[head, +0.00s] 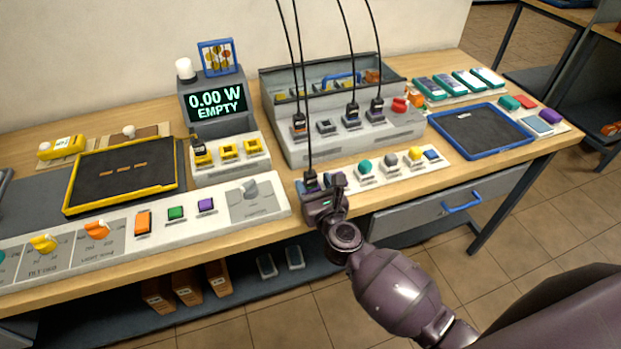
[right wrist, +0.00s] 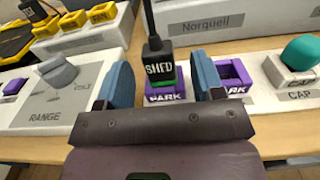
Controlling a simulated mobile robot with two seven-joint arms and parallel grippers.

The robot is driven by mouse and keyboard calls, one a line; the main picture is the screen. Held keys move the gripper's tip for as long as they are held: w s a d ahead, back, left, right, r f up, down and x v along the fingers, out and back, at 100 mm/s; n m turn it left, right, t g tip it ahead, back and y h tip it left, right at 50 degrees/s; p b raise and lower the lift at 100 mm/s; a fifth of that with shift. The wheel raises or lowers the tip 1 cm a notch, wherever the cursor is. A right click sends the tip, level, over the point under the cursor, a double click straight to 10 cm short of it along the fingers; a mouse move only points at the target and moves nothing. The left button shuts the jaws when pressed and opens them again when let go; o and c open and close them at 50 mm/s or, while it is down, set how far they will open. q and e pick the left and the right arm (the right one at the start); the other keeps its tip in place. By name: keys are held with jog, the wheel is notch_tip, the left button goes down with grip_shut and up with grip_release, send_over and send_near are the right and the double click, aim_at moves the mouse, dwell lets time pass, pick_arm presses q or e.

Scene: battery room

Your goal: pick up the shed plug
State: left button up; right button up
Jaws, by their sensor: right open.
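The shed plug (right wrist: 158,62), a black plug with a white SHED label and a cable rising from its top, stands upright in a purple PARK socket (right wrist: 165,97). In the head view the plug (head: 311,181) is at the table's front edge, partly hidden by my right gripper (head: 325,194). My right gripper (right wrist: 161,80) is open, with one blue finger left of the plug and the other right of it. Gaps show on both sides, so neither finger seems to touch it. My left gripper is not in view.
An empty purple PARK socket (right wrist: 234,76) is just right of the right finger. A teal cap knob (right wrist: 299,55) stands farther right. The range panel (head: 250,200) lies close on the left. Other plugs with hanging cables stand on the grey station (head: 345,142) behind.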

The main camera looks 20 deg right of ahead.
jog(key=shift+w, duration=0.85)
